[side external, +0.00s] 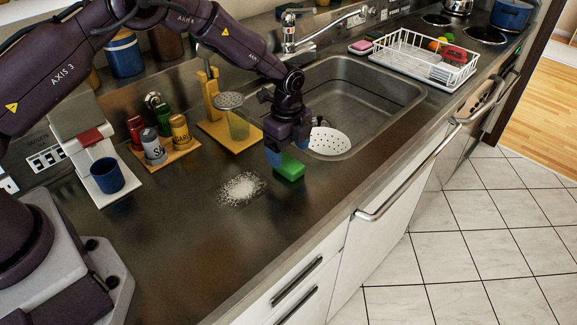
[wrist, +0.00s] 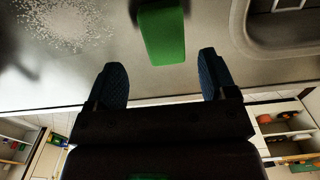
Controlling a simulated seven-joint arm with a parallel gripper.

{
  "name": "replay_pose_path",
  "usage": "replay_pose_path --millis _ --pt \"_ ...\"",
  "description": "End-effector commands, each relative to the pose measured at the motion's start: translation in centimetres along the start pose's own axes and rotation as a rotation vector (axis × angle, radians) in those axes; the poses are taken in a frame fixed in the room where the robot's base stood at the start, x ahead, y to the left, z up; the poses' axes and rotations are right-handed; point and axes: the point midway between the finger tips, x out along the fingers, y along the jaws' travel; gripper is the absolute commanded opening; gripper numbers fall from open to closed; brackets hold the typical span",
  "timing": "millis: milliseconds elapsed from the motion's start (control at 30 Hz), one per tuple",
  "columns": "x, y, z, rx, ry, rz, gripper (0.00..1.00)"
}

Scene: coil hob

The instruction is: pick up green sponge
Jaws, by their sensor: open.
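The green sponge (side external: 290,168) lies on the dark metal counter (side external: 190,245), just left of the sink, in the side external view. My gripper (side external: 287,153) is right above or beside it there, and its fingers overlap the sponge's left end. In the wrist view the sponge (wrist: 162,32) shows at the top centre, beyond the two blue fingertips. The fingers of my gripper (wrist: 165,85) are wide apart with nothing between them. I cannot tell the exact height of the fingertips over the sponge.
A patch of white grains (side external: 241,189) lies left of the sponge. The sink (side external: 375,95) holds a white perforated strainer (side external: 328,141). A yellow stand (side external: 232,134), spice jars (side external: 163,138) and a coffee machine with a blue cup (side external: 108,175) stand behind. The front counter is clear.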

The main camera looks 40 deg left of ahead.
Motion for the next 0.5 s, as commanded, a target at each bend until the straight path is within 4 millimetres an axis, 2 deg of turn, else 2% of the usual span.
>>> replay_pose_path --millis 300,500 --pt "4.2 -0.6 0.4 0.0 0.0 0.002 0.78" --pt "5.2 -0.6 0.5 0.0 0.0 -0.001 0.78"
